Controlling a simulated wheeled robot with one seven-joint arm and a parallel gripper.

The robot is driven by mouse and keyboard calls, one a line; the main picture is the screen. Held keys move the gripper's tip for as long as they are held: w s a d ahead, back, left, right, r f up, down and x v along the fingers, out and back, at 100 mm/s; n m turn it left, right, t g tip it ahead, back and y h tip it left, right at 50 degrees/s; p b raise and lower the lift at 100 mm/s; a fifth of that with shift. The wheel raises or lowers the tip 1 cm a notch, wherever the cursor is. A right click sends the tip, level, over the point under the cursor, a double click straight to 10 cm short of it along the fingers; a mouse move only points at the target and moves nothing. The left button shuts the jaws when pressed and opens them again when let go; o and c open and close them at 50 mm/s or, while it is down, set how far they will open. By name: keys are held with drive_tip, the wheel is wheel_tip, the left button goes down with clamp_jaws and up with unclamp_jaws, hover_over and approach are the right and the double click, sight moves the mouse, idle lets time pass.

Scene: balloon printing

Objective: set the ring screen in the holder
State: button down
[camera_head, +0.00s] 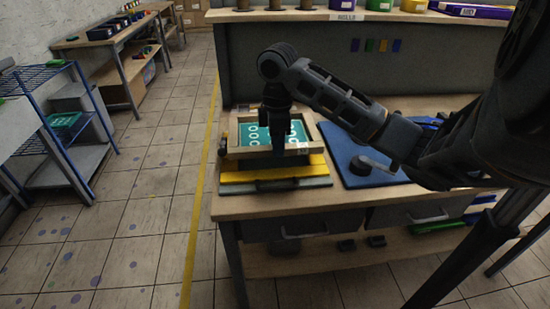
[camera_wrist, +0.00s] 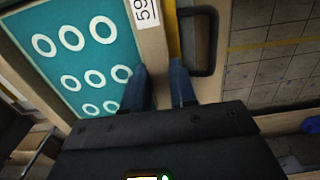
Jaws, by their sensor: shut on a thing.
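The ring screen (camera_head: 268,133) is a teal sheet with white rings in a pale wooden frame. It lies about level over the near left of the workbench, and in the wrist view the ring screen (camera_wrist: 85,55) fills the upper left. My gripper (camera_head: 279,170) points down at its near side. In the wrist view the blue fingers of my gripper (camera_wrist: 160,88) are shut on the frame's edge beside a label. Below is what looks like the holder (camera_head: 275,185), with a yellow bar and a dark handle in front. I cannot tell whether the screen is seated or held just above.
A blue mat (camera_head: 365,165) with a round dark object lies on the workbench (camera_head: 330,195) to the right. A raised shelf (camera_head: 350,15) with boxes stands behind. A blue rack (camera_head: 60,130) is at left, with open tiled floor between. My arm crosses above the mat.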

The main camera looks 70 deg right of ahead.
sight(275, 171)
drive_tip(key=shift+w+a+f, duration=0.25)
drive_tip(key=shift+a+f, duration=0.05)
drive_tip(key=shift+f, duration=0.1)
drive_tip(key=shift+f+b, duration=1.5)
drive_tip(key=shift+f, duration=0.4)
drive_tip(key=shift+f+b, duration=0.45)
drive_tip(key=shift+f, duration=0.05)
drive_tip(key=c, duration=0.9)
unclamp_jaws()
drive_tip(key=shift+r, duration=0.1)
wheel_tip(275, 171, up, 13)
drive_tip(key=shift+p, duration=0.7)
